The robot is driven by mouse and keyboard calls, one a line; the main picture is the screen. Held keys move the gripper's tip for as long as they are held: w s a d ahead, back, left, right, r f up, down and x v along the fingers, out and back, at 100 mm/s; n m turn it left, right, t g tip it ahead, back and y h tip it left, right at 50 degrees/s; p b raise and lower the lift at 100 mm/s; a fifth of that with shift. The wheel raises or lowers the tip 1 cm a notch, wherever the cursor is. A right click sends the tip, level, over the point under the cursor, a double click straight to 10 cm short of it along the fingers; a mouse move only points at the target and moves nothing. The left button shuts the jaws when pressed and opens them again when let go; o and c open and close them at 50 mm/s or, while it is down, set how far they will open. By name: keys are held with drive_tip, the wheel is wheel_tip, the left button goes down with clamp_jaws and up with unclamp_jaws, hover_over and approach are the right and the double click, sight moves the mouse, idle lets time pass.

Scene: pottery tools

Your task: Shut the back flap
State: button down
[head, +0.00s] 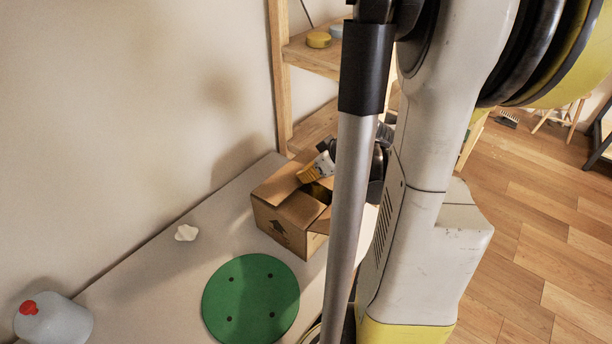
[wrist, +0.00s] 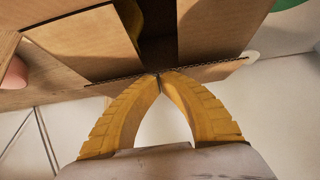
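The cardboard box (head: 272,222) stands on the pale table, its top partly open with a dark gap. In the wrist view, two broad flaps (wrist: 84,46) (wrist: 218,36) lie to either side of the gap. The back flap (wrist: 205,72) shows nearly edge-on as a thin corrugated strip across the near side of the box. My gripper (wrist: 158,75) has its yellow fingertips together at this strip; I cannot tell whether they touch it or pinch it. In the head view my gripper (head: 318,168) is at the box's far side, partly hidden by my arm.
A green disc (head: 250,298) lies in front of the box. A white knob-like piece (head: 186,233) and a white jug with a red cap (head: 55,322) are to the left. A wooden shelf (head: 318,60) stands behind. The table left of the box is mostly clear.

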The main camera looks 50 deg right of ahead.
drive_tip(key=shift+s+f, duration=0.1)
drive_tip(key=shift+f, duration=0.2)
idle(0.5)
